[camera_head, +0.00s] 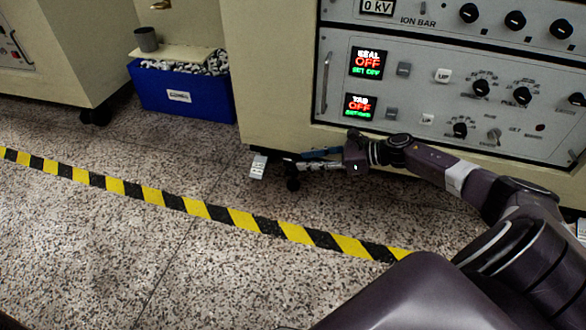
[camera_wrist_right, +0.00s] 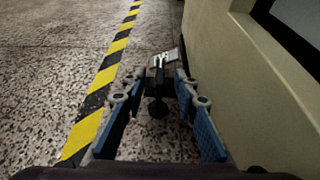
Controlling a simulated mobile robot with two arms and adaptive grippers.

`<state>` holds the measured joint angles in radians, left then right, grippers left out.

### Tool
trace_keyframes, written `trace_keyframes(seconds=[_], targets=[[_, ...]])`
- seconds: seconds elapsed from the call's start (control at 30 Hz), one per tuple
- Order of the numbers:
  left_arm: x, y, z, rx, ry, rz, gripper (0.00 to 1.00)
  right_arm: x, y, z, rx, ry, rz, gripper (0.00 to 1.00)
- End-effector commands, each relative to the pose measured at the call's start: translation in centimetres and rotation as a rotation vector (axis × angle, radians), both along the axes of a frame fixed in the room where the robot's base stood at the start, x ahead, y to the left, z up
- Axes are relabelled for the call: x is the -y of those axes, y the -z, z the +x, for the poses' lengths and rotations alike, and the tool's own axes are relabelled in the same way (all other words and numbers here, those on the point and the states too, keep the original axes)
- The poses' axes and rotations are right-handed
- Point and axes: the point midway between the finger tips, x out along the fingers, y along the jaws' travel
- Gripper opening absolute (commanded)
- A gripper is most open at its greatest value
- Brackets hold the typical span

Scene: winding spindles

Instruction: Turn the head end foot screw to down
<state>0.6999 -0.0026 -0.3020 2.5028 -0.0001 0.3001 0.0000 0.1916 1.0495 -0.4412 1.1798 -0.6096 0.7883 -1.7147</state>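A black foot screw (camera_head: 292,182) with a round lower end is at the bottom corner of the beige cabinet, just above the floor. A pale grey tab (camera_head: 258,167) is beside it on the left. In the right wrist view the foot screw (camera_wrist_right: 157,106) appears between the blue-padded fingers, with the tab (camera_wrist_right: 168,57) beyond. My right gripper (camera_head: 308,160) reaches in from the right, low along the cabinet's bottom edge. Its fingers are spread, with visible gaps on both sides of the screw in the wrist view (camera_wrist_right: 158,82). My left gripper is not in view.
The beige cabinet (camera_head: 270,70) with its control panel (camera_head: 440,90) stands close above my right arm. A blue bin (camera_head: 185,98) and a second cabinet (camera_head: 70,50) stand to the left. A yellow-black floor stripe (camera_head: 200,208) crosses the clear speckled floor.

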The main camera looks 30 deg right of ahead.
Motion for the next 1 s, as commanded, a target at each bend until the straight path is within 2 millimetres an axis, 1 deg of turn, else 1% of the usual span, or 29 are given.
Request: trace_keyframes(seconds=[0.03, 0.23, 0.4, 0.73, 0.77, 1.0], targets=[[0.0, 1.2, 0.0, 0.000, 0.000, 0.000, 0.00, -0.6, 0.8, 0.7, 0.005, -0.001, -0.001, 0.28], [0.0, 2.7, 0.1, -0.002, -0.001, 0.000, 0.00, -2.2, 1.7, 2.7, 0.001, 0.000, -0.002, 0.28], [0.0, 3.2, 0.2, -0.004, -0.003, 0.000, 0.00, -2.9, 2.0, 3.5, 0.000, 0.002, -0.001, 0.28], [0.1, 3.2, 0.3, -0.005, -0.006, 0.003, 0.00, -3.1, 1.9, 3.7, -0.001, 0.002, -0.002, 0.28], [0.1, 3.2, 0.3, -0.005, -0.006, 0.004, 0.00, -3.1, 1.9, 3.7, 0.000, 0.002, -0.001, 0.25], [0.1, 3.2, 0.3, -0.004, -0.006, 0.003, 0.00, -3.1, 2.0, 3.7, -0.001, 0.002, -0.002, 0.00]])
